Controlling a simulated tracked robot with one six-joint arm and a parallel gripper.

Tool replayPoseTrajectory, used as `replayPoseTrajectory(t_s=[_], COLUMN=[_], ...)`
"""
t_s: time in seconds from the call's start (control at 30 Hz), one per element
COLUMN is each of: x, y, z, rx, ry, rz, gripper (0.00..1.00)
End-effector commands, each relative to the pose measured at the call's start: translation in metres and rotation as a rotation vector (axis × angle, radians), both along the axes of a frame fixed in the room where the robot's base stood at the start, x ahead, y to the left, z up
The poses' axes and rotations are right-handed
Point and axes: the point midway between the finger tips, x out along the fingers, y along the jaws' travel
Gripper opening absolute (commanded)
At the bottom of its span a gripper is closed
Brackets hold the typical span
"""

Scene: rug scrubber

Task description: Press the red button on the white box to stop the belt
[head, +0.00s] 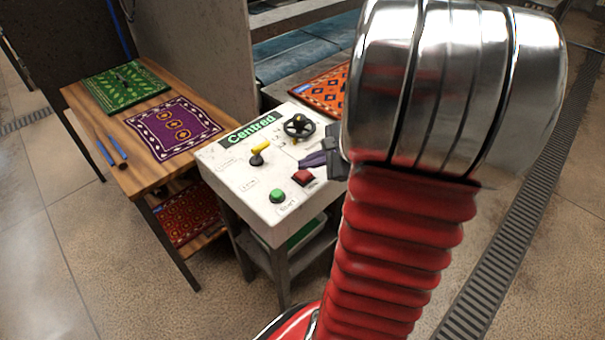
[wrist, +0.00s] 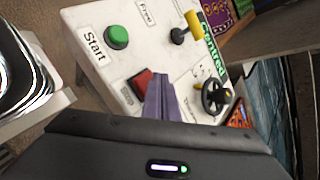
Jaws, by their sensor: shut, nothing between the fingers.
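The white box (head: 232,168) stands on a dark frame in the middle of the head view. Its red button (head: 303,178) is near the front right edge, with a green button (head: 277,196) to its left. In the wrist view the red button (wrist: 140,80) is partly hidden behind my fingers, and the green button (wrist: 117,37) is clear. My gripper (head: 304,161) is shut and empty, its purple fingers just beyond the red button in the head view. In the wrist view its fingers (wrist: 158,82) overlap the button's right side. I cannot tell whether they touch the box.
A yellow-handled lever (head: 261,149), a black handwheel (head: 299,126) and a green "Centred" display (head: 252,130) are on the box. An orange rug (head: 322,92) lies behind it, near a blue surface (head: 290,62). A wooden table (head: 130,132) with rugs stands left.

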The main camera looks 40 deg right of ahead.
Motion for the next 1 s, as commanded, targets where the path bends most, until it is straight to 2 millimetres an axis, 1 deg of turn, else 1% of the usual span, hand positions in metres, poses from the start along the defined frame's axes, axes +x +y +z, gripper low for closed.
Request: replayPoseTrajectory(t_s=[0.43,0.7,1.0], x=[0.0001,0.0000,0.0000], y=[0.0001,0.0001,0.0001], z=[-0.0004,-0.0069,-0.0074], rx=[0.000,0.000,-0.001], ry=[0.000,0.001,0.000], rz=[0.000,0.001,0.001], gripper=[0.00,0.00,0.00])
